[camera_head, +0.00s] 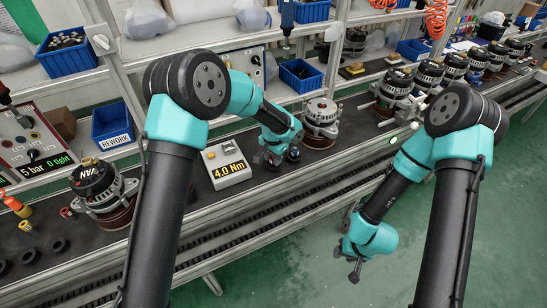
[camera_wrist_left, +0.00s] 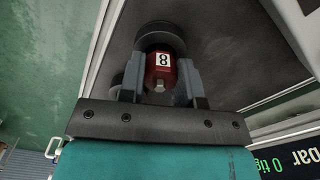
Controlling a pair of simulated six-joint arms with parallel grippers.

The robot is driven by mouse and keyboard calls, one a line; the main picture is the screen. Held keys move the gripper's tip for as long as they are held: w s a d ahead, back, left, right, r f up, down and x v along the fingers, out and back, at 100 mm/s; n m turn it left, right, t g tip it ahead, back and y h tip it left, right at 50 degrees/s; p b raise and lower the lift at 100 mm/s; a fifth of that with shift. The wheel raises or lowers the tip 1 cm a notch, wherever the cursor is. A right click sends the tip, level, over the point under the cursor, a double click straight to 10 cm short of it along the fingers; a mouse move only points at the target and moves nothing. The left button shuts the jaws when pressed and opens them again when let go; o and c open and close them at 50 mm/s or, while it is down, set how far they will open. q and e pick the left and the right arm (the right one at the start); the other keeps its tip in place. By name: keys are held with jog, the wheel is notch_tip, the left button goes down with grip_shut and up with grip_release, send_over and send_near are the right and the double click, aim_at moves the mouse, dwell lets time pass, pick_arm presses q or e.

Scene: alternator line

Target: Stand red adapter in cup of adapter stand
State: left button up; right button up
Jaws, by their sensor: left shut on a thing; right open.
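My left gripper (camera_head: 272,158) is low over the bench, right of the grey 4.0 Nm box. In the left wrist view its fingers (camera_wrist_left: 159,78) are shut on a red adapter (camera_wrist_left: 161,66) with a white label reading 8 and a small metal tip. A dark round cup (camera_wrist_left: 158,32) shows just beyond the adapter; I cannot tell whether the adapter is inside it or apart from it. A second dark round form is partly hidden behind a finger. In the head view the arm hides the adapter. My right gripper (camera_head: 355,270) is open and empty, over the green floor.
The torque display box (camera_head: 228,163) stands left of my left gripper. An alternator (camera_head: 320,122) stands behind it, another (camera_head: 103,193) at the left. Dark round holders (camera_head: 58,244) and a yellow tool (camera_head: 27,226) are at the far left. A blue REWORK bin (camera_head: 112,127) stands behind.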

pick_arm(q)
jog(key=o, duration=0.9)
jog(key=shift+f, duration=0.1)
jog(key=shift+c, duration=0.2)
notch_tip(320, 180, up, 12)
jog(key=shift+r, duration=0.2)
jog(key=shift+f, duration=0.15)
jog(key=s+a+f+n+g+h, duration=0.25)
jog(key=s+a+f, duration=0.25)
jog(key=s+f, duration=0.65)
jog(key=s+a+f+n+g+h, duration=0.1)
jog(key=s+a+f+n+g, duration=0.4)
jog(key=s+f, duration=0.7)
jog(key=s+a+f+n+t, duration=0.1)
jog(key=s+a+f+t, duration=0.1)
jog(key=a+t, duration=0.2)
jog(key=s+a+f+n+t, duration=0.1)
jog(key=s+a+f+t, duration=0.1)
jog(key=a, duration=0.4)
jog(key=shift+s+f+t, duration=0.25)
jog(key=shift+s+t, duration=0.25)
jog(key=shift+t, duration=0.65)
